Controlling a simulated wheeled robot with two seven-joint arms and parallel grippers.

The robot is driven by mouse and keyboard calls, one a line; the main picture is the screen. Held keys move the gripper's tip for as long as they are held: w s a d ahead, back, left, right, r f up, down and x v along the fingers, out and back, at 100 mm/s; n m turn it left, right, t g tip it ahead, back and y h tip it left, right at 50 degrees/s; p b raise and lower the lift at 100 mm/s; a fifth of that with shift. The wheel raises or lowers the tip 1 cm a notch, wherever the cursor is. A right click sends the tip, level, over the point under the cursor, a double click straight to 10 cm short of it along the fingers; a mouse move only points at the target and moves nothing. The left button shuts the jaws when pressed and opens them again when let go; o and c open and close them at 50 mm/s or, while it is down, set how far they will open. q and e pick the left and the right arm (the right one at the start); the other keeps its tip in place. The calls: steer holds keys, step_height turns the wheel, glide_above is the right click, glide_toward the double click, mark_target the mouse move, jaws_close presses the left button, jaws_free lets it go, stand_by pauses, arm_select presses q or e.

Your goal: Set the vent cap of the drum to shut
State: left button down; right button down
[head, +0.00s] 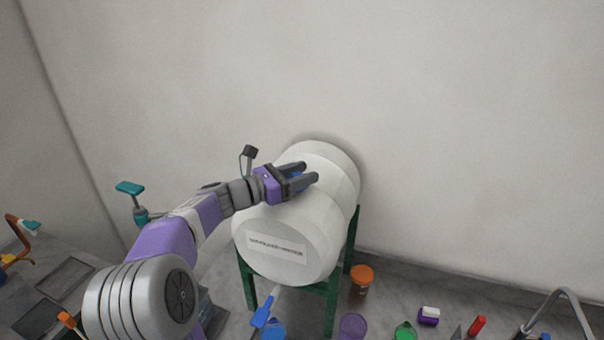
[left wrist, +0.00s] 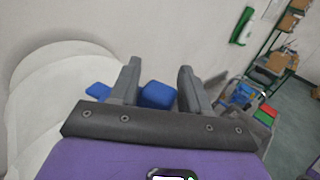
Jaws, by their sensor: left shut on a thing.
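The white drum (head: 285,255) lies on its side on a green stand (head: 330,295) against the wall, a printed label on its near end. My left gripper (head: 308,173) is over the top of the drum, its fingers pointing right. The gripper is shut on the cap. The cap's exact turn is hidden by the fingers. My right gripper is out of view.
An orange-lidded jar (head: 362,277), a purple cup (head: 353,326), a green container (head: 405,331) and a red item (head: 477,325) stand below the drum. A blue-handled part (head: 263,312) is at its front. A teal-handled item (head: 131,188) stands left. The wall above is clear.

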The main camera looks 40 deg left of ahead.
arm_select(q)
steer(key=shift+f, duration=0.3)
steer(key=c, duration=0.8)
jaws_free()
steer(key=shift+s+d+r, duration=0.1)
steer(key=shift+s, duration=0.05)
steer(key=shift+o, duration=0.2)
steer(key=shift+s+d+r, duration=0.1)
steer(key=shift+s+r, duration=0.1)
steer(key=shift+s, duration=0.1)
steer(key=shift+w, duration=0.2)
steer(key=b+v, duration=0.1)
steer(key=v, duration=0.6)
steer(key=shift+s, duration=0.25)
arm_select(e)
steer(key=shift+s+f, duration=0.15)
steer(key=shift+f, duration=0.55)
arm_select(q)
steer(key=shift+c, duration=0.4)
